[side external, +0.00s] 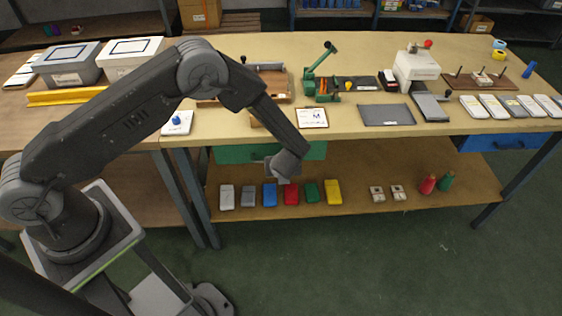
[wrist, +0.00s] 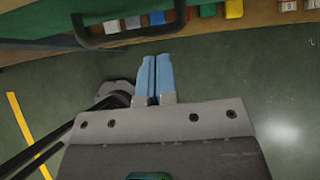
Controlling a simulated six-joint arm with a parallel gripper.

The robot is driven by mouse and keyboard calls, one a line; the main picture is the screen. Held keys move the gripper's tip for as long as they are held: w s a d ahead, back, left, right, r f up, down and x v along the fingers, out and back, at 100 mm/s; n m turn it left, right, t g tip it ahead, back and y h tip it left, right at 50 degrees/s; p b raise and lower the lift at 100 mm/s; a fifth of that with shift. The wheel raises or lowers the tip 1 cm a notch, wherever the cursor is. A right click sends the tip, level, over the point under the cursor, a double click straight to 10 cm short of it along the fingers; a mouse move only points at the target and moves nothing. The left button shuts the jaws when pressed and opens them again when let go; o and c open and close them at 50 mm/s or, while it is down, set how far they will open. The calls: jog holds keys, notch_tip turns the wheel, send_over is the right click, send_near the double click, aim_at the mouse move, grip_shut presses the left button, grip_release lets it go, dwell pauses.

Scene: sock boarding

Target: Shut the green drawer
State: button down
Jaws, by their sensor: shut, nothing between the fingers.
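The green drawer (side external: 235,154) sits under the front edge of the workbench, left of its middle. Its front is partly hidden behind my arm's wrist, and I cannot tell how far it stands out. In the wrist view a dark bar handle (wrist: 135,38) crosses the top, just beyond my fingertips. My gripper (side external: 270,166) is low in front of the drawer. In the wrist view its two blue fingers (wrist: 155,58) are together, with nothing between them. The fingertips look apart from the handle, with a small gap.
The lower shelf (side external: 350,208) holds several coloured boxes, including a yellow one (side external: 333,192), below the drawer. A blue drawer (side external: 490,142) is at the bench's right. The benchtop (side external: 230,125) carries tools and trays. The green floor in front is clear.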

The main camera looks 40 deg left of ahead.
jog(key=s+d+f+v, duration=0.1)
jog(key=v, duration=1)
jog(key=s+a+r+n+g+h, duration=0.1)
jog(key=s+a+r+n, duration=0.2)
jog(key=r+n, duration=0.3)
jog(key=s+a+r+n, duration=0.2)
jog(key=a+r+n, duration=0.1)
jog(key=r, duration=0.5)
jog(key=s+a+r+n+g+h, duration=0.1)
jog(key=s+a+r+n, duration=0.2)
jog(key=r+n, duration=0.35)
jog(key=s+r+n+t+h, duration=0.1)
jog(key=s+r+n, duration=0.4)
jog(key=s, duration=0.2)
jog(key=s+a+r+n+t+h, duration=0.1)
jog(key=s+r+n+h, duration=0.1)
jog(key=s+r+n, duration=0.2)
jog(key=s+n, duration=0.2)
jog(key=s, duration=0.1)
jog(key=shift+s+a+r+h, duration=0.2)
jog(key=shift+s+r+h, duration=0.1)
jog(key=shift+r, duration=0.1)
jog(key=c, duration=1.8)
grip_release()
jog(key=shift+w, duration=0.1)
